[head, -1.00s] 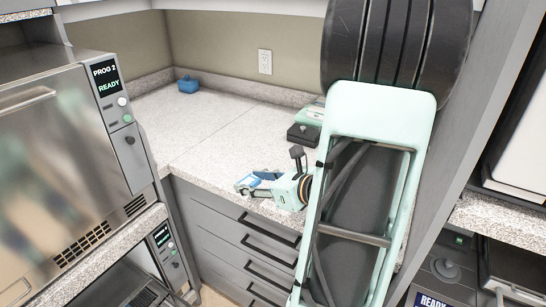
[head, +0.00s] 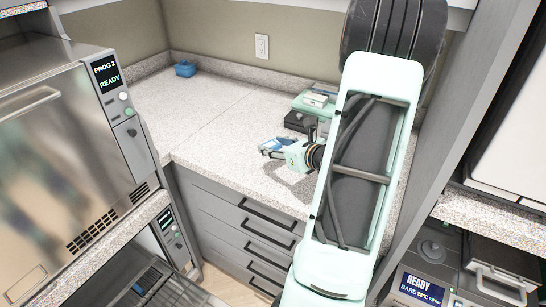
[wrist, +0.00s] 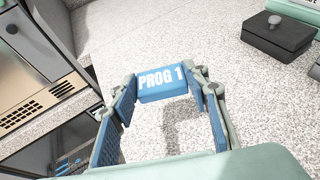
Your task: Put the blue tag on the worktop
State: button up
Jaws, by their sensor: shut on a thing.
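The blue tag (wrist: 163,84), printed PROG 1, sits between the fingertips of my gripper (wrist: 163,92) in the wrist view. My gripper is shut on it. In the head view my gripper (head: 276,148) is over the front part of the speckled worktop (head: 190,115), with a shadow on the surface beneath it. The tag looks a little above the worktop, but the exact gap is hard to tell. In the head view the tag is small and partly hidden by the fingers.
A blue block (head: 185,69) lies at the worktop's back left corner. A black box with a knob (wrist: 275,35) and a mint-green device (head: 316,101) stand at the back right. An autoclave (head: 60,150) reading PROG 2 READY is at left. The worktop's left and middle are clear.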

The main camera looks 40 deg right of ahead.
send_over(273, 164)
jog(key=f, duration=0.4)
jog(key=shift+s+a+f, duration=0.15)
jog(key=shift+s+a, duration=0.05)
jog(key=shift+s, duration=0.15)
jog(key=shift+w+d+f, duration=0.25)
jog(key=shift+w+f, duration=0.15)
jog(key=shift+f, duration=0.3)
jog(key=shift+f+p, duration=0.45)
jog(key=shift+f, duration=0.9)
jog(key=shift+f, duration=0.2)
jog(key=o, duration=0.9)
jog(key=shift+o, duration=0.2)
